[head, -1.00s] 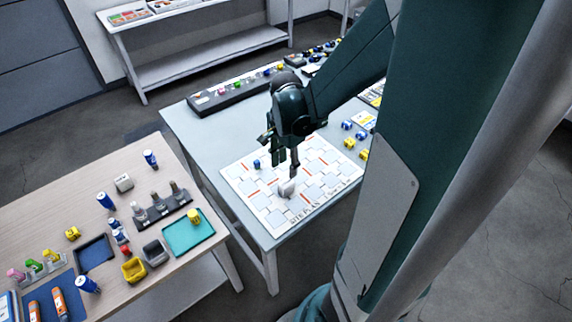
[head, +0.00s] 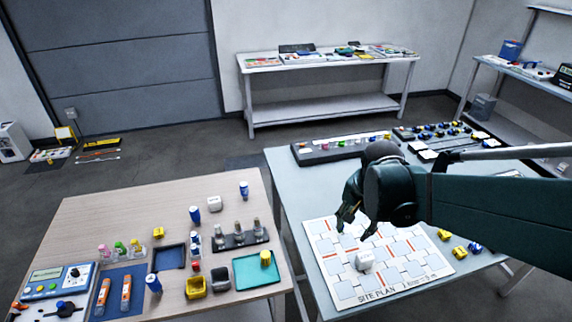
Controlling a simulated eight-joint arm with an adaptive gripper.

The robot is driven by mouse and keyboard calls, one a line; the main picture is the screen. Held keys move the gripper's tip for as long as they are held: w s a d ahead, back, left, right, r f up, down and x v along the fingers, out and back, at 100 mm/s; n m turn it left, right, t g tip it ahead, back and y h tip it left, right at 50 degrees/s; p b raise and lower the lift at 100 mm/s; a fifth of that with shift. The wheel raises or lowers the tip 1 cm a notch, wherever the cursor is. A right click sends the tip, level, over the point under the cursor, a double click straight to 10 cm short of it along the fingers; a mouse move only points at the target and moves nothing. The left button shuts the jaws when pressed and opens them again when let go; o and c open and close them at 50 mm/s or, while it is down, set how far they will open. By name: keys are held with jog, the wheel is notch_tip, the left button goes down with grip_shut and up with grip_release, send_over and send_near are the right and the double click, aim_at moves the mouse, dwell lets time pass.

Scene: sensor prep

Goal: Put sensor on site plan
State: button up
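The site plan (head: 349,291) is a white sheet with pale squares and orange bars, lying on the grey-blue table. A small white sensor-like block (head: 365,261) stands on it, near its front middle. My gripper (head: 356,232) is above the plan, just behind and above the white block in the picture. Its two dark fingers are spread apart with nothing visible between them. The fingers look clear of the block. My wrist and arm hide the plan's far right part.
A wooden table at left holds a teal tray (head: 247,284), a dark blue tray (head: 168,257), a yellow bin (head: 195,288), a second white block (head: 214,204) and blue-and-white cylinders. A black rack (head: 322,154) stands at the grey-blue table's back. Yellow pieces (head: 459,253) sit right of the plan.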

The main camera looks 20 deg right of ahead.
jog(key=s+a+r+n+t, duration=0.4)
jog(key=s+a+r+n, duration=0.1)
jog(key=a+r+n, duration=0.5)
jog(key=shift+s+a+n+t+y, duration=0.35)
jog(key=shift+a+n, duration=0.45)
jog(key=shift+a, duration=0.45)
